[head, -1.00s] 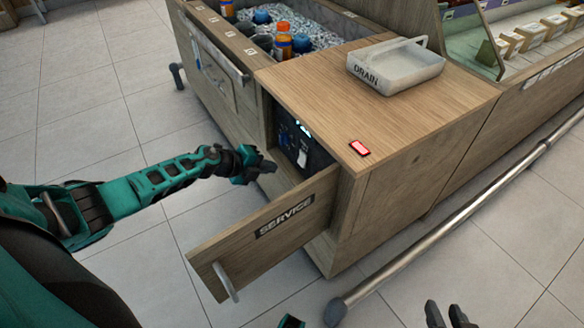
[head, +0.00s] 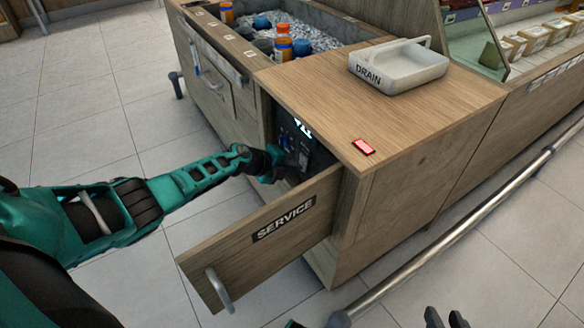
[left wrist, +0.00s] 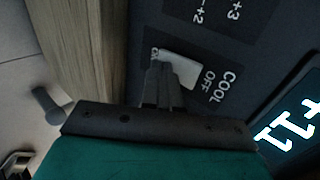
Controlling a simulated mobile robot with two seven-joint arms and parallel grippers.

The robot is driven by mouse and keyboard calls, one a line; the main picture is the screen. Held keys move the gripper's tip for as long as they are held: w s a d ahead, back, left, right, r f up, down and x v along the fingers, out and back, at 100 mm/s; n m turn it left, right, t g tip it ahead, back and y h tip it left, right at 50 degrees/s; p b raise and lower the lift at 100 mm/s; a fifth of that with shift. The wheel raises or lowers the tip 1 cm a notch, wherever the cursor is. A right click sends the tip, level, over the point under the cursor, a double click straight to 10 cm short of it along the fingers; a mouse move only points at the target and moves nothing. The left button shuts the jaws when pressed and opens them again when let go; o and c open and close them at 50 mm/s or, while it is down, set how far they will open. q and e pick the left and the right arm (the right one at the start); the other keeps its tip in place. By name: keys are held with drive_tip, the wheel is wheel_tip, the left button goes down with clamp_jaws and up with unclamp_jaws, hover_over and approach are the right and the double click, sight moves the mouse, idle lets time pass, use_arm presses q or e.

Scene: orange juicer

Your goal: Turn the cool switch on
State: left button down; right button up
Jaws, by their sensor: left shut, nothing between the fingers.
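The cool switch (left wrist: 178,70) is a white rocker on a dark control panel (left wrist: 205,45), marked COOL and OFF, with another label partly hidden at its left end. In the left wrist view the shut fingertips of my left gripper (left wrist: 161,75) overlap the switch's left part, nearer that partly hidden label than OFF. I cannot tell whether they touch it. In the head view my left gripper (head: 285,168) reaches into the open service compartment, in front of the panel. My right gripper (head: 446,319) is at the bottom edge, fingers apart, partly cut off.
The wooden SERVICE door (head: 250,248) stands open just below my left arm. A lit display (left wrist: 290,122) reads +11, rotated. A DRAIN tray (head: 400,68) and a small red-lit device (head: 363,147) are on the counter top. A metal rail (head: 450,238) runs along the right.

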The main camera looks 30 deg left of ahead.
use_arm(q)
drive_tip(key=shift+w+d, duration=0.1)
drive_tip(key=shift+w, duration=0.05)
